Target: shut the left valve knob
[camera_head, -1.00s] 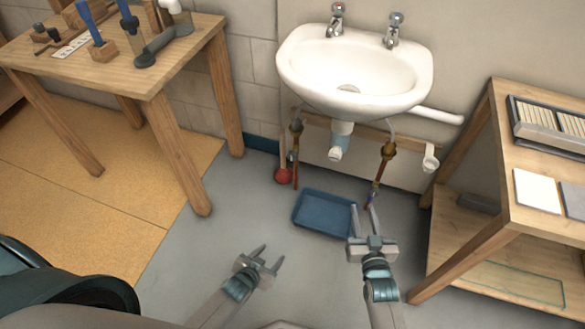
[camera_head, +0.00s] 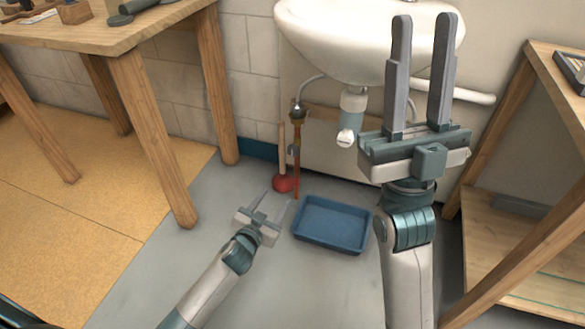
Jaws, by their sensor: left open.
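The left valve (camera_head: 298,110) sits on the copper supply pipe under the left side of the sink (camera_head: 345,45). It is small, and the angle of its knob cannot be made out. My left gripper (camera_head: 274,200) is open and empty, low over the floor, below and left of the valve and apart from it. My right gripper (camera_head: 424,25) is open and empty, with its fingers pointing up in front of the sink's right side. It hides the right supply pipe and valve.
A red plunger (camera_head: 284,183) stands by the left pipe. A blue tray (camera_head: 332,224) lies on the floor between my arms. The drain pipe (camera_head: 350,115) hangs under the sink. Wooden tables stand at left (camera_head: 135,110) and right (camera_head: 500,275).

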